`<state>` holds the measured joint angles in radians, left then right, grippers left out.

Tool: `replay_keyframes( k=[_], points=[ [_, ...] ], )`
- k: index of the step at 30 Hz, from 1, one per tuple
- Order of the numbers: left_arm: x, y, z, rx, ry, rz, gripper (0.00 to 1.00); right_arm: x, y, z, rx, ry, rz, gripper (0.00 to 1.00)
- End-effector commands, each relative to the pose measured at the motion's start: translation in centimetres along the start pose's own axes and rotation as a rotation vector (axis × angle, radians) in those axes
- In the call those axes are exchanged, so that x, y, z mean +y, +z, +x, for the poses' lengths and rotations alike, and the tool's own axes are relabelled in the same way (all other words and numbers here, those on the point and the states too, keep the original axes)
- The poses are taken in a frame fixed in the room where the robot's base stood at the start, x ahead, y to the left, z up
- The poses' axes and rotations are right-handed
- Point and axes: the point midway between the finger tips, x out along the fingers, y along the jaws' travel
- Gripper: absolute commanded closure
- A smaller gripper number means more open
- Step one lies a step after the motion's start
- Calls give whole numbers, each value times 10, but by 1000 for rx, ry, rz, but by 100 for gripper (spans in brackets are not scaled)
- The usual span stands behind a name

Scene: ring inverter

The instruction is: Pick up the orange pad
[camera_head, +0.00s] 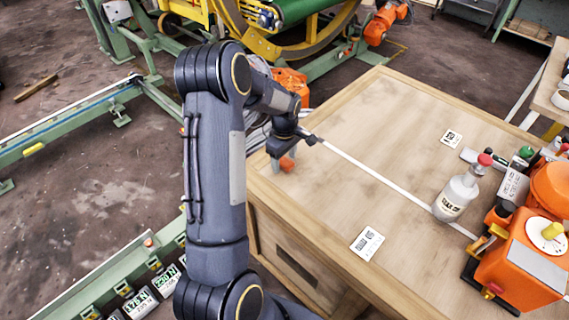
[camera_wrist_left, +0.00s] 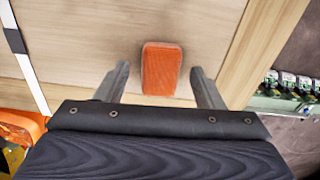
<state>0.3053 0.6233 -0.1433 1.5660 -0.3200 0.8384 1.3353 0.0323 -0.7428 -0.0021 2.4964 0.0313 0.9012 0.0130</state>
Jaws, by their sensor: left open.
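The orange pad (camera_wrist_left: 161,69) lies on the wooden tabletop near the table's edge. It is a small rounded block, and in the head view it shows partly (camera_head: 287,164) beside my gripper. My left gripper (camera_head: 284,165) is above that corner of the table with its fingers pointing down. In the left wrist view its two fingers (camera_wrist_left: 160,85) are apart, and the pad shows in the gap between them, toward their tips. I cannot tell whether the fingers touch the pad. My right gripper is not in view.
A white strip (camera_head: 375,177) crosses the wooden table (camera_head: 400,110). Printed cards (camera_head: 367,243) lie on it. A white bottle with a red cap (camera_head: 456,195) and an orange machine (camera_head: 520,262) stand at the right. The table's middle is mostly clear.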

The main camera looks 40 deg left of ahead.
Motion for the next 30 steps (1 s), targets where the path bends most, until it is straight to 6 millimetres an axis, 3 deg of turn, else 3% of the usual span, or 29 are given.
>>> replay_keyframes(
  k=[7,18,30],
  points=[
    [0,0,2,0,0,1,38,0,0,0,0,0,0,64],
    [0,0,2,0,1,1,86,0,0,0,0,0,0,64],
    [1,0,-8,1,4,1,86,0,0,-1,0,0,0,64]
  ],
)
